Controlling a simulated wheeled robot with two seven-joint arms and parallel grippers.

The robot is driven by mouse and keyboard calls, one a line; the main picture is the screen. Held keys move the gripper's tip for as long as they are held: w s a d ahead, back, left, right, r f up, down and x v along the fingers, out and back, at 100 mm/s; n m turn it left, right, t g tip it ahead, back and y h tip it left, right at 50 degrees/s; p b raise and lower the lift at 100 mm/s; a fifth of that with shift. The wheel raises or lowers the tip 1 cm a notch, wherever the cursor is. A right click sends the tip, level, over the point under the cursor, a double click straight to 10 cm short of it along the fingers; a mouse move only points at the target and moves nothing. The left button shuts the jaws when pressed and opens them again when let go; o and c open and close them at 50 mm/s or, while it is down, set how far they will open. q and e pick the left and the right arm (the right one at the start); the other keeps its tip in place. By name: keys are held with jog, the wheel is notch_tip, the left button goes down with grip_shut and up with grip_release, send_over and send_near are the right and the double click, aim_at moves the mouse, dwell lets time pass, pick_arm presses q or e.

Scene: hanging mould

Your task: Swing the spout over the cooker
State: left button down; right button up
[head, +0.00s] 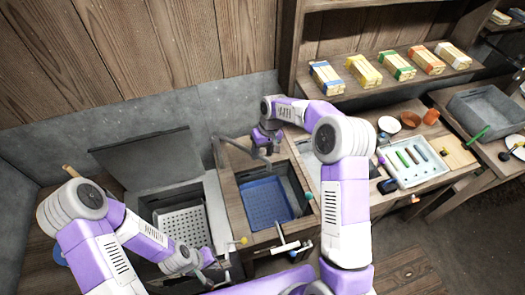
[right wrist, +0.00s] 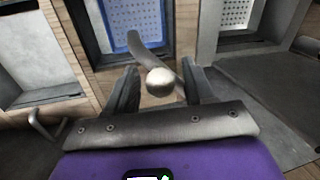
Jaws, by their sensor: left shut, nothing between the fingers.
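In the head view my right gripper (head: 268,152) hangs over the back of the basin, beside the spout. The cooker (head: 212,190) stands left of the basin, its dark lid (head: 140,158) raised and a white perforated basket (head: 183,228) inside. My left gripper (head: 218,268) is shut and empty in front of the cooker.
The blue-lined basin (head: 266,203) lies right of the cooker. Small valve handles (head: 287,247) stick out at the front edge.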

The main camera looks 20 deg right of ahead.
grip_shut()
jog(key=shift+s+a, duration=0.1)
jog(key=shift+s, duration=0.05)
